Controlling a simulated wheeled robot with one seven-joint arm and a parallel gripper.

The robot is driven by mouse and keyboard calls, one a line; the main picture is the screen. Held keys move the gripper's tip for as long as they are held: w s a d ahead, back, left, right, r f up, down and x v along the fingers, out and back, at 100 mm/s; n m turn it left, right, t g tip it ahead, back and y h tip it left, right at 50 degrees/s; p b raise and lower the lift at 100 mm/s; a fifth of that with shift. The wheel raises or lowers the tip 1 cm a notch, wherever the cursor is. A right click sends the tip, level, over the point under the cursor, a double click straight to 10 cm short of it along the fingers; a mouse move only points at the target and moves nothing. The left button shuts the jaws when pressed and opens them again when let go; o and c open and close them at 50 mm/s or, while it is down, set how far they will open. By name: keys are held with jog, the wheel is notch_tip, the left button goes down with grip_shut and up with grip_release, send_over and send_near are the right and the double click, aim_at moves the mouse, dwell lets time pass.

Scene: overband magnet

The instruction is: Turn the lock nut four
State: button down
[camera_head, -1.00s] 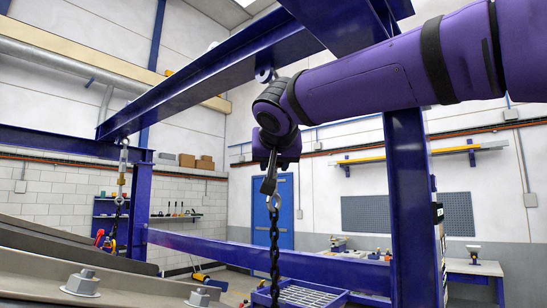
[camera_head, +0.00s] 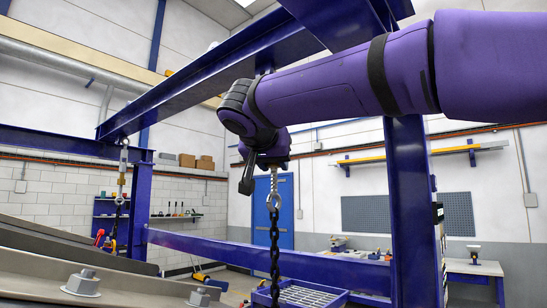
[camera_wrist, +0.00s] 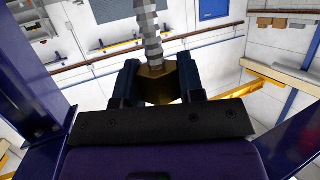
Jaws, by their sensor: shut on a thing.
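My gripper (camera_wrist: 158,76) is shut on a brass hex lock nut (camera_wrist: 156,86), with one dark finger on each side of it. A grey threaded rod (camera_wrist: 149,28) runs from the nut toward the top of the wrist view. In the head view my gripper (camera_head: 248,178) hangs at the end of my arm, just left of the upper end of a hanging steel fitting (camera_head: 273,184). A dark chain (camera_head: 274,245) hangs straight down from this fitting. The nut is hidden behind my wrist and gripper in the head view.
A blue steel beam (camera_head: 190,82) runs above my arm, and a blue post (camera_head: 408,210) stands to the right. A second hanging fitting (camera_head: 122,175) with a chain is at the left. A sloping grey frame with bolts (camera_head: 83,282) fills the lower left.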

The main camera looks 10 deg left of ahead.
jog(key=shift+m+h, duration=0.7)
jog(key=shift+h, duration=0.1)
jog(key=shift+f, duration=0.1)
jog(key=shift+a+m+g+h, duration=0.1)
jog(key=shift+m+g+h, duration=0.5)
jog(key=shift+m+h, duration=0.5)
jog(key=c, duration=0.6)
grip_release()
jog(key=shift+d+h, duration=0.2)
jog(key=shift+h, duration=0.1)
jog(key=shift+c, duration=0.2)
jog(key=shift+a, duration=0.1)
jog(key=s+a, duration=0.3)
jog(key=s, duration=0.4)
jog(key=shift+a, duration=0.25)
